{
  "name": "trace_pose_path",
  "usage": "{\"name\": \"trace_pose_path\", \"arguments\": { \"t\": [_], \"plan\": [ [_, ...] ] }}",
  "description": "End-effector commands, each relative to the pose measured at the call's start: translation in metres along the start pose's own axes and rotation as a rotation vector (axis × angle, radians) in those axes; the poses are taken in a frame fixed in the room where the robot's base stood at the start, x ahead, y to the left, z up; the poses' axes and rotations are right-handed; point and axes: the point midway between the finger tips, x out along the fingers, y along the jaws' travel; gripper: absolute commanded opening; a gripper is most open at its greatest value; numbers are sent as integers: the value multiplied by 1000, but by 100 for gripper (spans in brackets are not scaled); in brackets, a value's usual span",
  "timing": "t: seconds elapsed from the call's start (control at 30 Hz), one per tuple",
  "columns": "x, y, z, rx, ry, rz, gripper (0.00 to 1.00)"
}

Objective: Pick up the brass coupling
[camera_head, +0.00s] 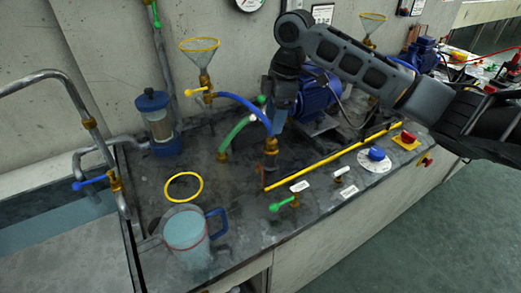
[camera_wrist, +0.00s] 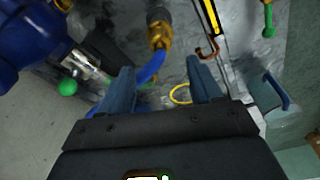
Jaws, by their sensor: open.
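The brass coupling (camera_head: 271,147) stands on the bench top at the end of a blue hose (camera_head: 241,102). In the wrist view the coupling (camera_wrist: 159,35) shows above the fingertips, with a dark grey piece at its far end and the blue hose (camera_wrist: 152,68) running from it toward the gap between the fingers. My gripper (camera_head: 276,126) is just above the coupling in the head view. In the wrist view my gripper (camera_wrist: 159,66) is open, its two blue-grey fingers spread. The coupling appears beyond the tips, not gripped. My arm hides some of the bench behind it.
A green hose (camera_head: 236,132) and a blue pump motor (camera_head: 316,92) are close beside the gripper. A yellow bar (camera_head: 325,158) and a green-handled valve (camera_head: 284,202) lie toward the front edge. A clear jug (camera_head: 186,236) and a yellow ring (camera_head: 184,173) are to the left.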

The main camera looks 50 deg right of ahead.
Motion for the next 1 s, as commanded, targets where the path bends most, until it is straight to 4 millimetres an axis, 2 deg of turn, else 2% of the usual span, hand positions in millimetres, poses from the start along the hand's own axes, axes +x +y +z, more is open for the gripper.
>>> {"name": "trace_pose_path", "arguments": {
  "t": [0.1,0.37,0.7,1.0],
  "plan": [
    [3,1,8,2,-19,-8,64],
    [28,0,8,2,-18,-7,64],
    [72,-2,9,2,-16,-7,64],
    [77,-2,8,1,-15,-6,64]
  ]
}}
